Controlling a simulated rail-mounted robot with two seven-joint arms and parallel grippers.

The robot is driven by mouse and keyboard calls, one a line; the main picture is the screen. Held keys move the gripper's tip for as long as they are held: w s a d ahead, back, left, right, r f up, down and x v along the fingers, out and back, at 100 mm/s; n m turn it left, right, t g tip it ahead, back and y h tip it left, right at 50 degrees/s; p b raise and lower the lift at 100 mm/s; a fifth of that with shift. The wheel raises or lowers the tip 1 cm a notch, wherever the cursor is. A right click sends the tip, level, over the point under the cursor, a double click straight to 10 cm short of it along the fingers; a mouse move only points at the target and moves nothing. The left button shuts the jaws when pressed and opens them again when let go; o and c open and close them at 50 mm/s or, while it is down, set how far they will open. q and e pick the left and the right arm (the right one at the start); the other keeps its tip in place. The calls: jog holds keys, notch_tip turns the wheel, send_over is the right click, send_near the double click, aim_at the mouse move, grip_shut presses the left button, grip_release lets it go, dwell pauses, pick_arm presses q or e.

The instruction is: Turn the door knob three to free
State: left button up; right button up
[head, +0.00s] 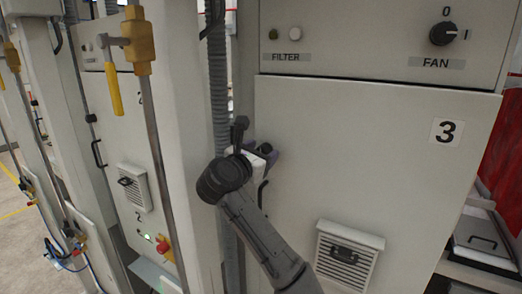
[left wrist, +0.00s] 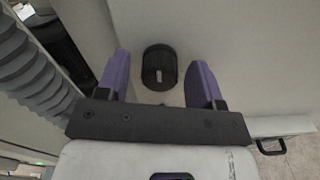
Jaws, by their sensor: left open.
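The door numbered three (head: 400,140) is a pale cabinet panel with a "3" label at its upper right, and it looks closed. Its knob (left wrist: 160,68) is a small black rounded piece with a light slot mark, seen in the left wrist view. My left gripper (left wrist: 160,80) is open, with one purple finger on each side of the knob. I see gaps between the fingers and the knob. In the head view the left gripper (head: 262,155) is at the door's left edge and mostly hides the knob. My right gripper is not in view.
A grey corrugated hose (head: 218,90) runs just left of the door. A yellow valve (head: 138,40) is further left.

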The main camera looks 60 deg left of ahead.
pick_arm(q)
jog(key=shift+c, duration=0.3)
jog(key=c, duration=0.9)
jog(key=shift+o, duration=0.2)
jog(key=shift+m, duration=0.3)
jog(key=m+b, duration=0.1)
jog(key=m, duration=0.2)
jog(key=shift+f+m+b, duration=0.1)
jog(key=shift+m+b, duration=0.2)
jog(key=shift+b, duration=0.05)
jog(key=m+b, duration=0.1)
jog(key=m, duration=0.4)
jog(key=shift+m+b, duration=0.3)
jog(key=shift+b, duration=0.1)
jog(key=m+b, duration=0.1)
jog(key=m, duration=0.4)
jog(key=shift+w, duration=0.1)
jog(key=shift+m+b, duration=0.55)
jog(key=shift+m, duration=0.95)
